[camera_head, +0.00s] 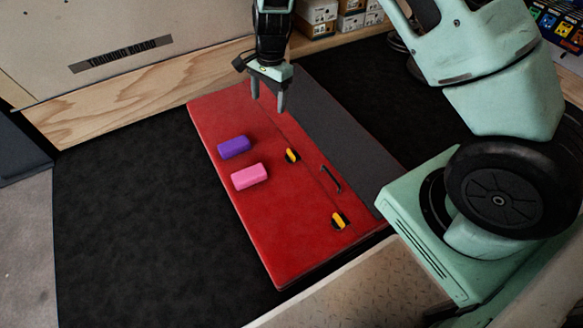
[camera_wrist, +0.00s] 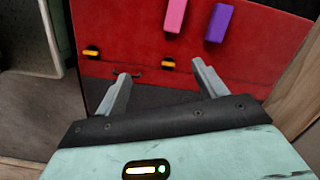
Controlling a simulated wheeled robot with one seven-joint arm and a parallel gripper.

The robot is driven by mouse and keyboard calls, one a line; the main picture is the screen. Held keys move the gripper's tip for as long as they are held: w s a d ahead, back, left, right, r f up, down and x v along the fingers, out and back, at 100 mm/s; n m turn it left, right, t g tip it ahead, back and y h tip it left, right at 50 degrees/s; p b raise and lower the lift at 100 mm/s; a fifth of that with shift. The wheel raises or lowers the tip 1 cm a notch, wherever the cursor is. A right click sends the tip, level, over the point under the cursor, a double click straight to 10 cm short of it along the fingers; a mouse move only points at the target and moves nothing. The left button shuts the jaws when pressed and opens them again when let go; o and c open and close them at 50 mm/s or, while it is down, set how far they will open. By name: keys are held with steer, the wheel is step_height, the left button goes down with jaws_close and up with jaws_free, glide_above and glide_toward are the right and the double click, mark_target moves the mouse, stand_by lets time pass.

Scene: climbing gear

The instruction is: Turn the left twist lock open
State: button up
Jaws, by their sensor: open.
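The left twist lock (camera_head: 292,155), a yellow bar on a black round base, is set in the top of a red box (camera_head: 245,225). A second, similar twist lock (camera_head: 340,221) sits nearer the camera, to the right. Both bars lie roughly along the lid seam. My gripper (camera_head: 268,103) points down over the far end of the box, open and empty, up and left of the left lock and apart from it. In the wrist view, the left lock (camera_wrist: 168,64) shows between the fingertips, and the other lock (camera_wrist: 91,52) lies further left.
A black handle (camera_head: 331,178) lies between the locks. A purple block (camera_head: 234,147) and a pink block (camera_head: 249,176) rest on the red top, left of the locks. A dark grey strip (camera_head: 340,125) runs along the far right side. Boxes (camera_head: 318,15) stand behind.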

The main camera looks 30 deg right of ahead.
mark_target(292, 154)
steer(key=w+d+f+m+h+b, duration=0.15)
steer(key=d+f+b, duration=0.3)
steer(key=f, duration=0.45)
steer(key=w+d+f+m+b, duration=0.3)
steer(key=d+f, duration=0.3)
steer(key=f, duration=0.3)
steer(key=f+b, duration=0.2)
steer(key=f, duration=0.3)
steer(key=f+b, duration=0.3)
steer(key=f, duration=0.3)
steer(key=f+b, duration=0.3)
steer(key=f, duration=0.2)
steer(key=shift+s+a+f, duration=0.1)
steer(key=shift+a+f, duration=0.1)
steer(key=shift+a, duration=0.1)
